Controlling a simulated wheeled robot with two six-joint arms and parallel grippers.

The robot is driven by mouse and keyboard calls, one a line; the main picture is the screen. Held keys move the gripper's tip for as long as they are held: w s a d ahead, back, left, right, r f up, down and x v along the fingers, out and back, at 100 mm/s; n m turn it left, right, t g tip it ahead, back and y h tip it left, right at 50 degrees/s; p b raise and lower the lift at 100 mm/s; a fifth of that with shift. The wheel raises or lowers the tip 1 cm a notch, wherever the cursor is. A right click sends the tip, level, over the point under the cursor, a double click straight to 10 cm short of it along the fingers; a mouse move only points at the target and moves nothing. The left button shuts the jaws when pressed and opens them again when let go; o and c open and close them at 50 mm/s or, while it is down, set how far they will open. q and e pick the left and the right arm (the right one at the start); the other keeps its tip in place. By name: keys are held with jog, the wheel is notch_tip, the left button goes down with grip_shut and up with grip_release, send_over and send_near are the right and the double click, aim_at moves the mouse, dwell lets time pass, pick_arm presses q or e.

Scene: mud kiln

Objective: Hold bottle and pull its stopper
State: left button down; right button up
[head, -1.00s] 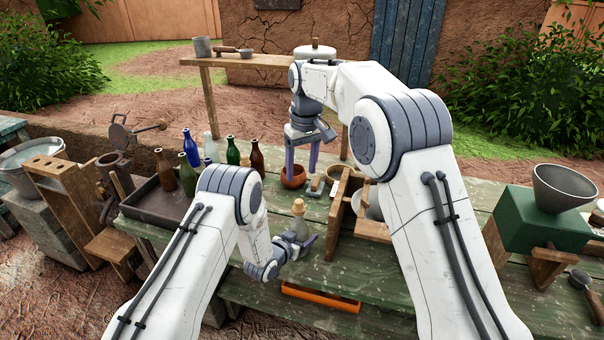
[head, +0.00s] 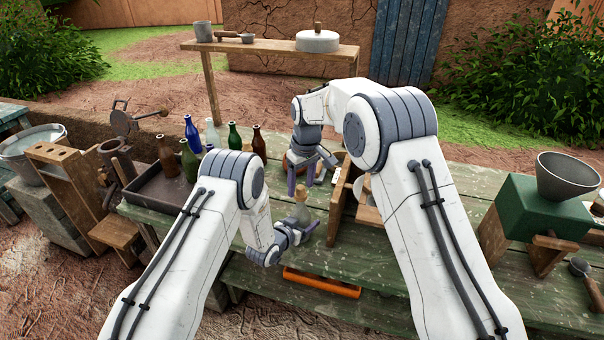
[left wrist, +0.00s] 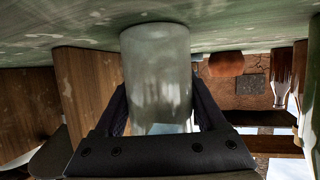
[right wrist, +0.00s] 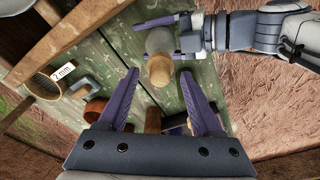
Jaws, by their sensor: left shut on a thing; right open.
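The bottle (head: 303,211) is pale greyish glass and stands at the front of the green bench. Its tan stopper (head: 300,194) is in its neck. My left gripper (head: 300,232) is shut on the bottle; the left wrist view shows its dark fingers on both sides of the glass body (left wrist: 157,72). My right gripper (head: 302,181) is open and empty, pointing down above and slightly behind the bottle. In the right wrist view the rounded stopper (right wrist: 160,71) shows between its spread purple fingertips. I cannot tell the exact gap to it.
Several bottles stand in and by a dark tray (head: 150,192) at left. A wooden divider (head: 340,203) stands close right of the bottle. A reddish bowl (right wrist: 95,108) and a sieve marked 2 mm (right wrist: 43,84) lie near. An orange bar (head: 320,282) is at the bench front.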

aim_at(301, 187)
jog(key=shift+f, duration=0.25)
grip_shut()
jog(key=shift+r, duration=0.1)
dwell(0.4)
jog(key=shift+r, duration=1)
jog(key=shift+r, duration=2.05)
pick_arm(q)
grip_release()
